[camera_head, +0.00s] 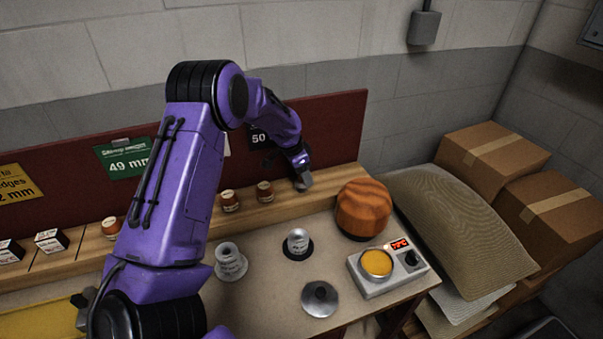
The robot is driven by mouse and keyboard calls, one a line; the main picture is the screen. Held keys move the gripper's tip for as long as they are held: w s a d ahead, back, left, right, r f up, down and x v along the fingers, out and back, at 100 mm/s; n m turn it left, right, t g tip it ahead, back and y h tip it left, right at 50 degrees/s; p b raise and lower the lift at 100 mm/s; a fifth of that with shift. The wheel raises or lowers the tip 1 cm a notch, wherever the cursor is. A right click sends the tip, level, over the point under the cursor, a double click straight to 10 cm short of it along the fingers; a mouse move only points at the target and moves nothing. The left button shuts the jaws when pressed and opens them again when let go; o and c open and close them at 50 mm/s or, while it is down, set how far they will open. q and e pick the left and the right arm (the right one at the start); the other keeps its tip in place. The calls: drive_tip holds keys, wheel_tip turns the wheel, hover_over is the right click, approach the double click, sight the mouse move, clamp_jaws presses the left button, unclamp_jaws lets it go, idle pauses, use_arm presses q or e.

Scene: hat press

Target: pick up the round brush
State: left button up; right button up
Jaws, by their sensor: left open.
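I cannot make out a round brush with certainty. A round grey disc with a small knob (320,298) lies on the bench top near its front edge; I cannot tell whether it is a lid or a brush. My left gripper (303,182) is open, at the back ledge, just right of a small brown-and-white jar (264,191). Its fingers are small in view, and what lies directly behind or below them is hidden. My left arm hides part of the bench and ledge. My right gripper is out of view.
A wooden hat block (363,208) and a heater (388,268) with an orange-yellow pot stand at the right. More jars and small boxes line the wooden ledge (325,180). Sacks (460,230) and cartons lie beyond the bench.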

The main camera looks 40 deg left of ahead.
use_arm(q)
drive_tip(key=c, duration=0.8)
drive_tip(key=shift+r, duration=0.1)
drive_tip(key=shift+r, duration=0.2)
wheel_tip(320, 180, up, 3)
drive_tip(key=shift+f, duration=0.2)
drive_tip(key=s+d+r+b, duration=0.1)
drive_tip(key=s+d+r, duration=0.1)
drive_tip(key=d+r, duration=0.1)
drive_tip(key=s+d+r+b, duration=0.1)
drive_tip(key=s+d+r, duration=0.2)
drive_tip(key=d, duration=0.1)
drive_tip(key=s+d+r+b, duration=0.1)
drive_tip(key=s+d+r, duration=0.2)
drive_tip(key=d+r, duration=0.1)
drive_tip(key=shift+d, duration=0.35)
